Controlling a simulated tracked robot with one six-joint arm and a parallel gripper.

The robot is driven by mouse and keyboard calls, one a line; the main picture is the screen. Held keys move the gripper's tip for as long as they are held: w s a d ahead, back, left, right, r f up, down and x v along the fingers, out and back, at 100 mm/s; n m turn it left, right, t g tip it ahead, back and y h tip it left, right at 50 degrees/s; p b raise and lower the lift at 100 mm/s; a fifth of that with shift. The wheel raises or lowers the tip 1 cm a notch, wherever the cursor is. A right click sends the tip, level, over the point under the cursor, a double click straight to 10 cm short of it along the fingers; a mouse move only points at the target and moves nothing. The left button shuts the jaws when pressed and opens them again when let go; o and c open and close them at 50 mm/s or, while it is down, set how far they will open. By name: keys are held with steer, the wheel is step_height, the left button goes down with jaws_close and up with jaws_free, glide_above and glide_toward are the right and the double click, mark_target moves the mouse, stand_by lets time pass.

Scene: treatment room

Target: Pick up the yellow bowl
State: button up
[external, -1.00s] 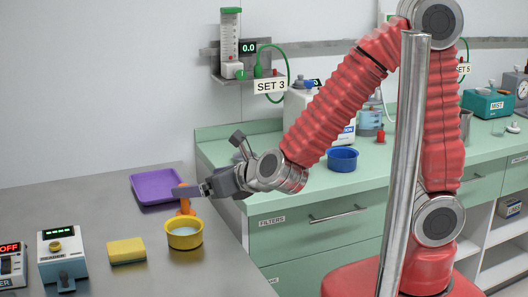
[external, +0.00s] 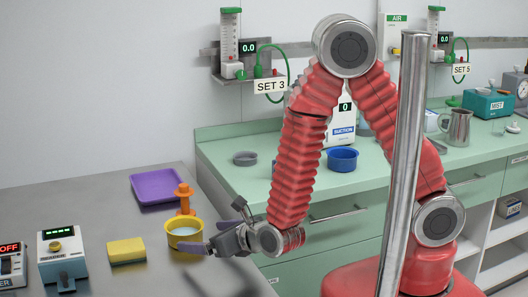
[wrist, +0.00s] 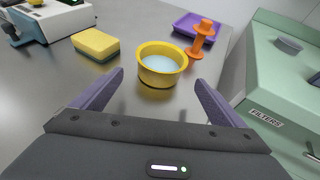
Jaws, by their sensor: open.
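The yellow bowl (external: 184,234) stands upright on the steel table, with something pale blue, perhaps liquid, inside. In the wrist view the bowl (wrist: 162,78) is ahead of my gripper, roughly centred between the two fingers and just beyond their tips. My gripper (external: 200,247) is open and empty, low at the near right side of the bowl in the external view. In the wrist view its fingers (wrist: 158,80) are spread wide. Whether a finger touches the bowl cannot be told.
An orange peg-like piece (external: 184,198) stands right behind the bowl, near a purple tray (external: 157,186). A yellow sponge (external: 126,251) lies to the left, beside a small heater box (external: 62,257). The green counter (external: 310,195) rises to the right of the table.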

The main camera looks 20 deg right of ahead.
mark_target(195, 235)
steer(key=shift+w+a+f, duration=0.2)
steer(key=shift+w+a, duration=0.05)
steer(key=shift+w, duration=0.25)
steer(key=shift+x, duration=3.15)
steer(key=c, duration=1.2)
steer(key=shift+o, duration=0.2)
steer(key=shift+r, duration=0.15)
step_height(195, 235, up, 10)
